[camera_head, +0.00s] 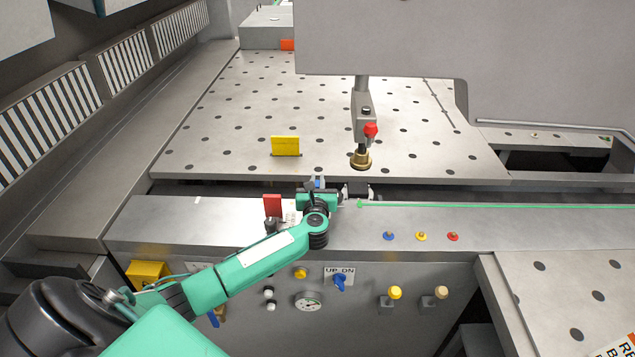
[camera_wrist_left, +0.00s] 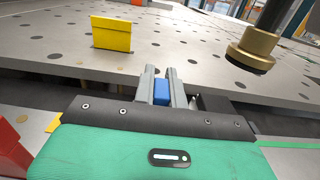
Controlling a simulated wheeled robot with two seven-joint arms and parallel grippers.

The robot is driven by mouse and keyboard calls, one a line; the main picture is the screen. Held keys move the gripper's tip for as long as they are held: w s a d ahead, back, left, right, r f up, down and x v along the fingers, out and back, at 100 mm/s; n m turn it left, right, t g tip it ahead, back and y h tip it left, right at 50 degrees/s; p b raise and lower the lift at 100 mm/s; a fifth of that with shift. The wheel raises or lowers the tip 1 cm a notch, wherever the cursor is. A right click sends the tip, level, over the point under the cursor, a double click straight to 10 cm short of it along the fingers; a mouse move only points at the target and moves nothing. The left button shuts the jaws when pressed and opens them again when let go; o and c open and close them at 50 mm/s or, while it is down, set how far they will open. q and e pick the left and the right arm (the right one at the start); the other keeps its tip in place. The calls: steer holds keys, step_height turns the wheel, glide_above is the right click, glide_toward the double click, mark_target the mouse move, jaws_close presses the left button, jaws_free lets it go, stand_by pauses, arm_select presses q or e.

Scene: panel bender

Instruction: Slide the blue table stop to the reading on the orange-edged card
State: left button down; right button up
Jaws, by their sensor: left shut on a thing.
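The blue table stop (camera_wrist_left: 162,92) is a small blue block between the two grey fingers of my left gripper (camera_wrist_left: 161,88) in the left wrist view. In the head view only a bit of blue (camera_head: 319,182) shows at my left gripper (camera_head: 328,187), at the front edge of the perforated table. The gripper is shut on it. A white card with an orange edge (camera_head: 617,346) is cut off at the bottom right corner of the head view; its reading cannot be made out. My right gripper is not in view.
A yellow block (camera_head: 285,146) stands on the table (camera_head: 225,150). A red block (camera_head: 272,205) stands left of my left gripper. A brass-tipped post (camera_head: 361,160) hangs to the right. A green strip (camera_head: 500,206) runs right along the front rail.

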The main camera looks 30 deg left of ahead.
arm_select(q)
steer(key=shift+s+a, duration=0.5)
steer(key=shift+a, duration=0.4)
steer(key=c, duration=1.4)
jaws_free()
steer(key=shift+c, duration=0.2)
steer(key=shift+s+d+f, duration=0.15)
steer(key=shift+s+d, duration=0.2)
steer(key=shift+s, duration=0.1)
steer(key=b+v, duration=0.3)
steer(key=v, duration=0.8)
steer(key=shift+s+d, duration=0.2)
steer(key=shift+s, duration=0.1)
steer(key=shift+s+d, duration=0.3)
steer(key=shift+s, duration=0.15)
